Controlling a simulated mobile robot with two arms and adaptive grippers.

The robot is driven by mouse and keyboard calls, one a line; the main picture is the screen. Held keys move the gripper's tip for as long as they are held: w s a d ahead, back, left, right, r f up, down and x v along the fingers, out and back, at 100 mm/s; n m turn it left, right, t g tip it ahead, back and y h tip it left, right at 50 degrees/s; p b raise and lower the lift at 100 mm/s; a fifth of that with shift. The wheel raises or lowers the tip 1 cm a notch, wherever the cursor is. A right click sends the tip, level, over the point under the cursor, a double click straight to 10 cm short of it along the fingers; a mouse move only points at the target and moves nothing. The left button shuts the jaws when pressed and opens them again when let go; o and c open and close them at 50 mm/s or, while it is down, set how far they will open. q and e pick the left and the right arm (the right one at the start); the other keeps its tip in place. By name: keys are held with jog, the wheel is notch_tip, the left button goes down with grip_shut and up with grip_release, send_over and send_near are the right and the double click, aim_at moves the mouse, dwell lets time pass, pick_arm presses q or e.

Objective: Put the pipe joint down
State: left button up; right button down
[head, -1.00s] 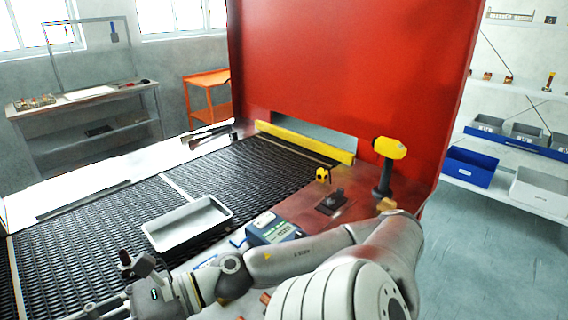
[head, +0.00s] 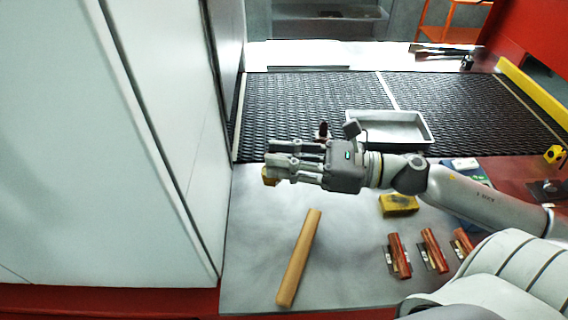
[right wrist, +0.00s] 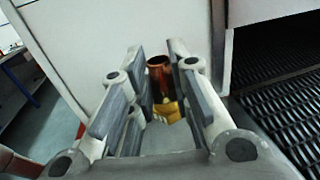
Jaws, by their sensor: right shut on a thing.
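My right gripper (head: 281,166) hangs over the left part of the grey worktable (head: 245,262), its fingers pointing left. It is shut on the pipe joint, whose yellow-brown end (head: 270,176) sticks out at the fingertips in the head view. In the right wrist view the pipe joint (right wrist: 168,108) shows between the two fingers (right wrist: 160,90) as a brassy piece with a copper-coloured round top. The fingers hide most of it in the head view. It appears held above the tabletop. My left gripper is out of view.
A tan rod (head: 299,258) lies on the worktable below the gripper. A yellow block (head: 398,204) and several red cylinders (head: 399,256) lie to the right. A grey tray (head: 428,128) sits on the mesh belt (head: 300,90). A white panel (head: 150,120) bounds the left side.

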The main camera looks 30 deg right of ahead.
jog(key=w+d+f, duration=0.1)
jog(key=w+f, duration=0.1)
jog(key=w+d+f, duration=0.1)
jog(key=w+f, duration=0.1)
jog(key=w+d+f, duration=0.1)
jog(key=w+f, duration=0.1)
jog(key=shift+w+d+f+p, duration=0.15)
jog(key=shift+w+p, duration=0.2)
jog(key=shift+w, duration=0.05)
jog(key=shift+w+d+f, duration=0.1)
jog(key=shift+w+f, duration=0.15)
jog(key=shift+f, duration=0.1)
notch_tip(320, 180, down, 3)
jog(key=shift+f+p, duration=0.15)
jog(key=shift+p, duration=0.45)
jog(key=shift+f, duration=0.2)
jog(key=c, duration=1.4)
grip_release()
jog(key=shift+o, duration=0.3)
jog(key=shift+r, duration=0.1)
